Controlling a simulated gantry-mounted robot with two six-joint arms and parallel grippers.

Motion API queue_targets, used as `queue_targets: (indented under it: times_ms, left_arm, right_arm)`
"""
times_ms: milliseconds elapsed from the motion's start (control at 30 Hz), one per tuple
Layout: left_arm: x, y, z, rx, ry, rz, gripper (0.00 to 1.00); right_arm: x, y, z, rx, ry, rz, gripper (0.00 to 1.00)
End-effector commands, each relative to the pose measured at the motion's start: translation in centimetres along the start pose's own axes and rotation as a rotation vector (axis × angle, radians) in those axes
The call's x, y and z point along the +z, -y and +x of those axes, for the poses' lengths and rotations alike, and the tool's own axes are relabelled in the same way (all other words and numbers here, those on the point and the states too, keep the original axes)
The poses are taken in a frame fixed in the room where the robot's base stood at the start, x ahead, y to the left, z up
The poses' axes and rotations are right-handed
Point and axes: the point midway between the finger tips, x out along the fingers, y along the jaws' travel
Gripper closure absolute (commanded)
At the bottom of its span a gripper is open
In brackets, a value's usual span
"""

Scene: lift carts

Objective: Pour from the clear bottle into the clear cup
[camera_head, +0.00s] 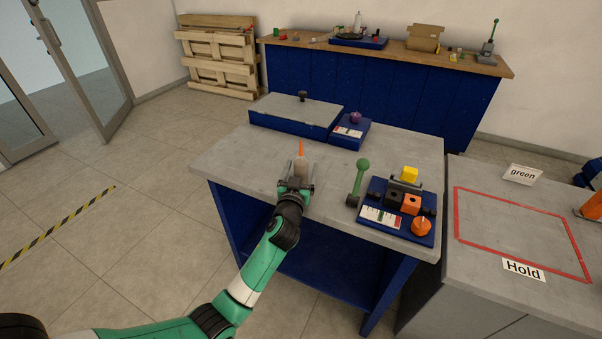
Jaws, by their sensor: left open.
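My left gripper (297,182) reaches over the near table's left part, with its jaws open. A small bottle-like thing with an orange tip (301,158) stands upright right at its fingertips, partly hidden by them. Its body looks pale brownish, and I cannot tell whether it is the clear bottle or whether the fingers touch it. I cannot make out a clear cup. My right gripper is out of view.
A blue device with a yellow block (409,174) and a green-knobbed lever (359,178) stand on the table's right. A flat grey-topped blue box (293,112) lies at the back. A red-outlined area (520,213) marks the right bench. The table's middle is clear.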

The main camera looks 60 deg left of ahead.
Motion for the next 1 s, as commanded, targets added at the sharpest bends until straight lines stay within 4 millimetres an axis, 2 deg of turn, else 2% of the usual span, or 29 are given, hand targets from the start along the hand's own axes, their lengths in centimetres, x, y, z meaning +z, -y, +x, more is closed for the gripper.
queue_targets:
  times_ms: [167, 633, 1000]
  left_arm:
    - [-0.02, -0.01, 0.0, 0.0, 0.001, 0.0, 0.16]
    - [-0.02, -0.01, -0.03, 0.0, 0.001, 0.0, 1.0]
    - [-0.47, -0.02, -0.03, 0.001, -0.001, -0.001, 1.0]
  right_arm:
    - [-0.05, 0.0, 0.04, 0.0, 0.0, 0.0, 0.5]
    - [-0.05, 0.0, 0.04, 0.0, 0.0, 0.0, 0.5]
    - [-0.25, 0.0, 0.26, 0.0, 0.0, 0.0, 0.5]
